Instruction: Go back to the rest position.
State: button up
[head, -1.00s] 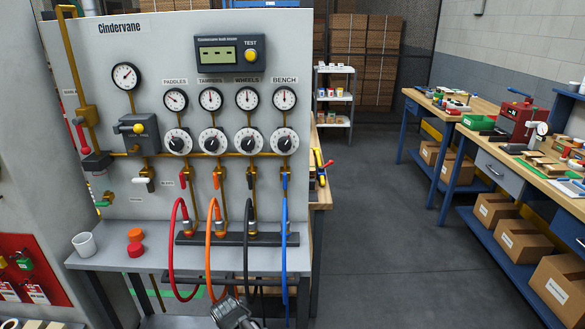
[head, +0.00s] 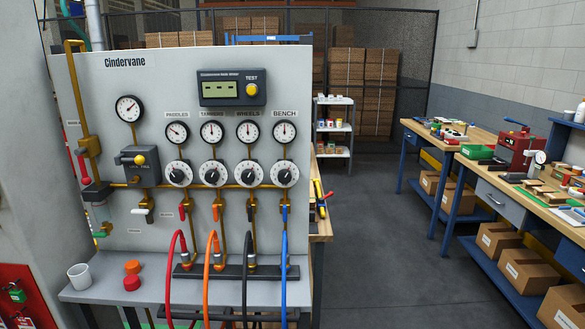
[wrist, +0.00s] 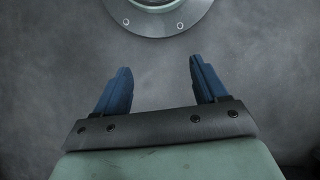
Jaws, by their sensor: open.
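My gripper (wrist: 157,75) shows in the wrist view with its two blue fingers spread apart and nothing between them. Beyond the fingers is grey floor, with a round flange at the top that looks like part of my own body. My gripper is out of the head view.
The Cindervane panel (head: 330,60) does not extend this far right; its grey face (head: 100,240) carries gauges and dials above a shelf (head: 100,293). Red, orange, black and blue hoses hang there. A white cup (head: 80,277) and red cap (head: 132,283) sit left. Open floor (head: 380,260) lies right.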

jog(key=s+d+f+m+g+y, duration=0.1)
jog(key=s+d+f+m+g, duration=0.1)
jog(key=s+d, duration=0.4)
jog(key=shift+s+d+f+m, duration=0.35)
jog(key=shift+s+f, duration=0.4)
jog(key=shift+s, duration=0.25)
